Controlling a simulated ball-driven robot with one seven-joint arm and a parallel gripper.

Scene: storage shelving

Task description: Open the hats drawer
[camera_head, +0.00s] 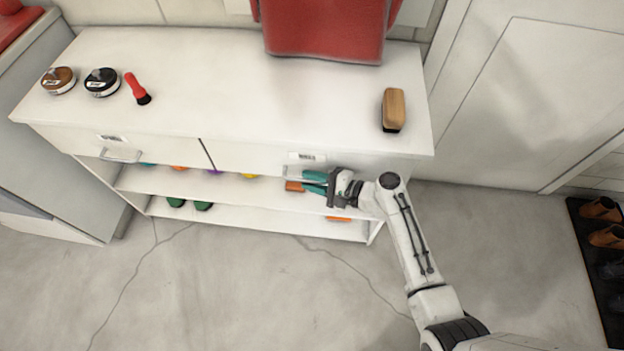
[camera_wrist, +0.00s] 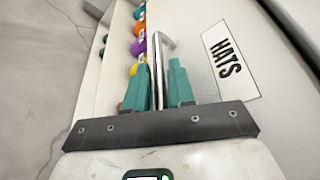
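The hats drawer (camera_head: 250,157) is the right-hand drawer of the white cabinet and looks shut. Its label reads HATS in the wrist view (camera_wrist: 223,54). Its metal bar handle (camera_wrist: 158,72) stands out from the drawer front. My gripper (camera_head: 312,182) is at the right part of this handle. In the wrist view, its two teal fingers (camera_wrist: 160,85) stand one on each side of the bar. A narrow gap shows between the bar and the right finger, so the gripper looks open around the handle. The handle is partly hidden by my gripper in the head view.
A left drawer with its own handle (camera_head: 120,155) is alongside. Shoe polish tins (camera_head: 102,82), a red brush (camera_head: 137,88) and a wooden brush (camera_head: 394,108) lie on the cabinet top. Open shelves (camera_head: 230,187) hold colourful items below. The floor (camera_head: 230,290) in front is clear.

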